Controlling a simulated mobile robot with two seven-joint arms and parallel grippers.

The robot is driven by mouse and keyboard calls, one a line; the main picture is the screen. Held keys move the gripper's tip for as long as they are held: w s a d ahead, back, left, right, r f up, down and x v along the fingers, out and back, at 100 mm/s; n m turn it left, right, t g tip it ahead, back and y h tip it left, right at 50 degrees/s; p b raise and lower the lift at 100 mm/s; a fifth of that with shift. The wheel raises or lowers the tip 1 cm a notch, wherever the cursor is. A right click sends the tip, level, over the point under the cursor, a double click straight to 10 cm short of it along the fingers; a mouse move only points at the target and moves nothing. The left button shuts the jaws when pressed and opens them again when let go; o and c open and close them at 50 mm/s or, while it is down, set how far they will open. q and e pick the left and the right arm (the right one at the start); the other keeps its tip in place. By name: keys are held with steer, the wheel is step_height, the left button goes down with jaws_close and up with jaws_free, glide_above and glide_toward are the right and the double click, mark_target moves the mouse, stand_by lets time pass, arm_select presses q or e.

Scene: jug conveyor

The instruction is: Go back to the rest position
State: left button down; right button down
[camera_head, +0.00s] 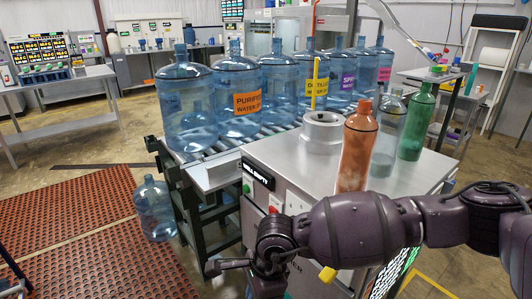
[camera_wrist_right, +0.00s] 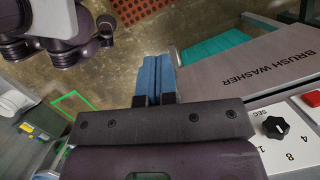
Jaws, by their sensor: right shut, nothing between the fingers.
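My right arm (camera_head: 350,232) comes in from the right in the head view and reaches left across the front of the metal washer cabinet. Its wrist hangs low at the cabinet's front face, and the fingers are hardly visible there. In the right wrist view my right gripper (camera_wrist_right: 152,78) has its two blue fingers together with nothing between them. The fingers point over the floor, beside the panel marked BRUSH WASHER (camera_wrist_right: 250,70). My left gripper cannot be made out in either view.
Several blue jugs (camera_head: 187,100) stand on the roller conveyor; another jug (camera_head: 153,212) is on the floor. A brown bottle (camera_head: 356,150), a clear bottle (camera_head: 387,135) and a green bottle (camera_head: 416,125) stand on the cabinet top near my arm. A knob (camera_wrist_right: 275,127) is close beside the gripper.

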steer(key=s+a+r+m+g+y, duration=0.1)
steer(key=s+a+r+m+y, duration=0.1)
steer(key=a+r+m+y, duration=0.7)
steer(key=s+a+r+m+y, duration=0.1)
steer(key=a+r+m+y, duration=0.5)
steer(key=r, duration=0.5)
steer(key=w+d+m+t, duration=0.9)
steer(key=d+m+t, duration=0.45)
steer(key=m, duration=0.65)
steer(key=d+f+m+t+h, duration=0.4)
steer(key=d+f+m+h, duration=0.8)
steer(key=d+f+m, duration=0.45)
steer(key=s+d+f+m+g+h, duration=0.2)
steer(key=s+d+f+h, duration=0.1)
steer(key=s+d+f, duration=0.4)
steer(key=s+d+f+m+g+h, duration=0.2)
steer(key=s+d+f, duration=0.5)
steer(key=s+f, duration=0.5)
steer(key=s+m+h, duration=0.1)
steer(key=s, duration=0.3)
steer(key=shift+f+m+g, duration=0.25)
steer(key=shift+m+g, duration=0.1)
